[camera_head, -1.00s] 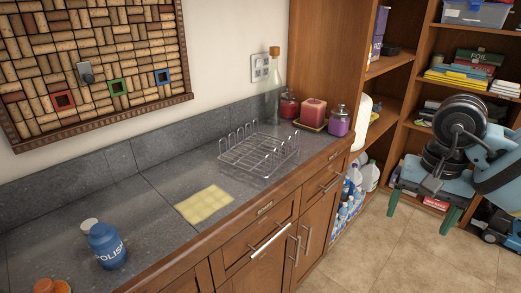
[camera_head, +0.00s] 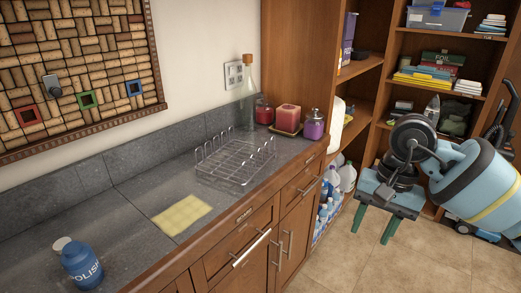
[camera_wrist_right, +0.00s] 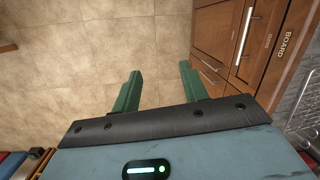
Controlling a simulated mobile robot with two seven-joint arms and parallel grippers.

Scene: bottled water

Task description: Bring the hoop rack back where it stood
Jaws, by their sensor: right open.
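The hoop rack (camera_head: 236,160), a wire rack with upright loops, stands on the grey counter toward its far end. A flat pale yellow square (camera_head: 182,214) lies on the counter to its left, apart from it. My right gripper (camera_head: 373,225) has green fingers and is out over the floor, right of the cabinets and well apart from the rack. The right wrist view also shows this gripper (camera_wrist_right: 160,86), its fingers spread with only floor tiles between them. My left gripper is not in view.
A clear bottle (camera_head: 248,95), a red jar (camera_head: 264,111), a red candle (camera_head: 288,118) and a purple jar (camera_head: 314,125) stand behind the rack. Shelves (camera_head: 362,68) rise at the right.

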